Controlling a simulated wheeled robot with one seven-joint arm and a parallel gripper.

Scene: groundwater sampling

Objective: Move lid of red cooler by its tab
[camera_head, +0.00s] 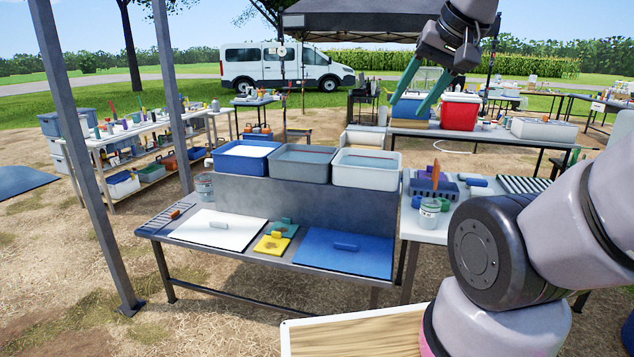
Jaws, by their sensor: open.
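The red cooler (459,116) stands on a table at the back right, with a pale lid (461,97) on top. The lid looks closed; its tab is too small to make out. My gripper (407,108) hangs from the top of the picture with two teal fingers apart and nothing between them. It appears just left of the red cooler in the picture, nearer to me and overlapping a blue box (407,113). The distance between gripper and cooler cannot be told from this view.
Nearer stands a metal table with white (218,229) and blue (344,252) flat panels. Blue, grey and white bins (365,175) stand on a raised ledge behind them. A side table holds a jar (430,212). A canopy post (85,150) rises at left. Bare ground lies between tables.

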